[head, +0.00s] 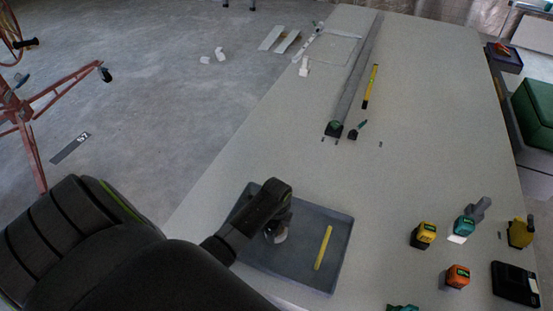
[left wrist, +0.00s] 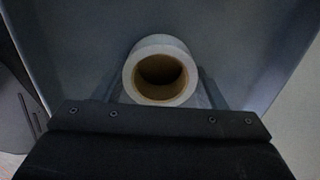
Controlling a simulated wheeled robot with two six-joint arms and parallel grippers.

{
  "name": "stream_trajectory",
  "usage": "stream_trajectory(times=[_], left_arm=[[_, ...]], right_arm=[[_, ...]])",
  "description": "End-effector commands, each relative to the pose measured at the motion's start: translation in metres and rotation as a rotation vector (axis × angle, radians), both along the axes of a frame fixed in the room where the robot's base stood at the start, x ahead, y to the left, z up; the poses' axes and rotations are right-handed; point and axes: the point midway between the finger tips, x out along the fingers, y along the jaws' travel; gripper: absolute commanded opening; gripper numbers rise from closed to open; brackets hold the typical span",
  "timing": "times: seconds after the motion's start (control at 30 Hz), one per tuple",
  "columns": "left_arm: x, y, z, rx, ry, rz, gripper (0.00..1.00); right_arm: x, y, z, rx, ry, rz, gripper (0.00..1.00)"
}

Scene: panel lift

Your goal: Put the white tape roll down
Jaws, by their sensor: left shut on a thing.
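The white tape roll (left wrist: 160,70) shows in the left wrist view, with its brown core facing the camera. My left gripper (left wrist: 160,95) is shut on it. In the head view the roll (head: 277,235) is partly hidden under my left gripper (head: 276,222), over the left part of a dark grey tray (head: 338,245). I cannot tell whether the roll touches the tray floor. My right gripper is not in view.
A yellow stick (head: 323,248) lies in the tray, right of the roll. Yellow (head: 424,235), teal (head: 463,226) and orange (head: 457,276) tools stand on the table (head: 400,150) at right. A long grey rail (head: 358,75) lies at the back. The table's middle is mostly clear.

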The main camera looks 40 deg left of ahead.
Motion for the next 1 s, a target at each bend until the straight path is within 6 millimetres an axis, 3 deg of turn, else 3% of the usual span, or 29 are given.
stream_trajectory(times=[0.17, 0.2, 0.37, 0.7, 0.77, 1.0], left_arm=[[0.0, 0.0, -0.003, 0.0, 0.001, 0.0, 0.42], [0.0, 0.0, -0.003, 0.0, 0.001, 0.0, 0.68], [0.0, 0.0, -0.003, 0.0, 0.001, 0.0, 0.87], [0.0, 0.0, 0.001, -0.001, -0.001, 0.0, 0.87], [0.001, 0.0, 0.009, -0.001, -0.002, 0.0, 0.87], [0.001, 0.0, 0.059, -0.001, -0.003, 0.0, 0.87]], right_arm=[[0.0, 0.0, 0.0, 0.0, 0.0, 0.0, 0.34], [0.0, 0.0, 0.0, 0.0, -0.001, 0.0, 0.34], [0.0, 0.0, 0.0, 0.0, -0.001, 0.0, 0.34], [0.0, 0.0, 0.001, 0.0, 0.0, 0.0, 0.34], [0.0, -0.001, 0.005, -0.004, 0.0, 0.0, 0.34], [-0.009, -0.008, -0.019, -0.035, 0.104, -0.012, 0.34]])
